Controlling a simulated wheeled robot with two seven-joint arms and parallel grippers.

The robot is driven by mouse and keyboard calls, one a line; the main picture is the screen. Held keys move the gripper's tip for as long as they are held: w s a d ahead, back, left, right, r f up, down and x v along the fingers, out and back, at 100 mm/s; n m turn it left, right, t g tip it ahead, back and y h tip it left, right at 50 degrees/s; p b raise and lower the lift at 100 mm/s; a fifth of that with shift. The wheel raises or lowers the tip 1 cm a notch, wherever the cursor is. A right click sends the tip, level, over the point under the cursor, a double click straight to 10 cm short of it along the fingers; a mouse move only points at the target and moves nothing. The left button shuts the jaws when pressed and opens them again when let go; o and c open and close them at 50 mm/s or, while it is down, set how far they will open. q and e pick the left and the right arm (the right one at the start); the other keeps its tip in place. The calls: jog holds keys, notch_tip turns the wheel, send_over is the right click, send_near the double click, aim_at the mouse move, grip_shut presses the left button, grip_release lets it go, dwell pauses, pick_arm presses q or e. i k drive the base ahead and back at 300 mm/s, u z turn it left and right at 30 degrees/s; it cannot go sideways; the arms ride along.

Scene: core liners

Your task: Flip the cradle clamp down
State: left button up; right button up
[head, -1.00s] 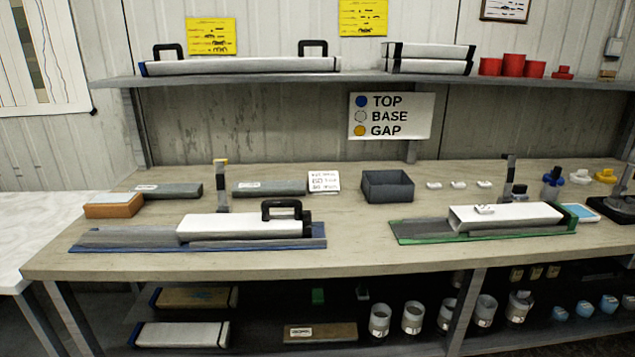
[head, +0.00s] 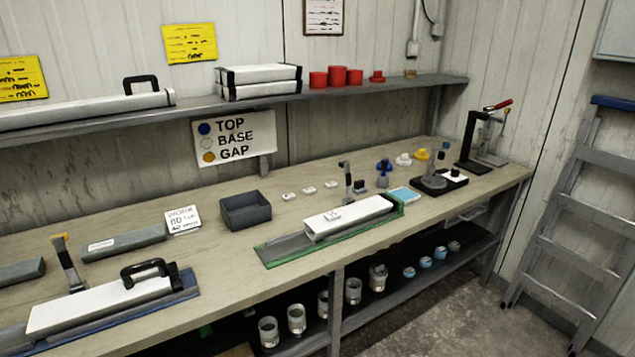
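A white liner with a black handle (head: 100,302) lies in a cradle on a blue base (head: 192,294) at the lower left. A grey upright clamp arm with a yellow tip (head: 68,262) stands behind it, raised. A second white liner (head: 352,215) lies on a cradle with a green base (head: 275,256) near the middle. A dark grey upright clamp arm (head: 348,180) stands up behind that one. I cannot tell which clamp the task means. Neither of my grippers shows in the head view.
A dark grey open bin (head: 246,210) and a sign card (head: 182,220) stand between the cradles. A red-handled press (head: 488,135) stands at the bench's far right. A shelf (head: 200,109) runs above the bench (head: 225,250). A ladder (head: 575,225) leans at right, beside open floor.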

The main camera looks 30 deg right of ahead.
aim_at(347, 165)
jog(key=z, duration=0.7)
jog(key=i, duration=0.9)
jog(key=z, duration=0.35)
jog(key=i, duration=0.65)
jog(key=u, duration=0.1)
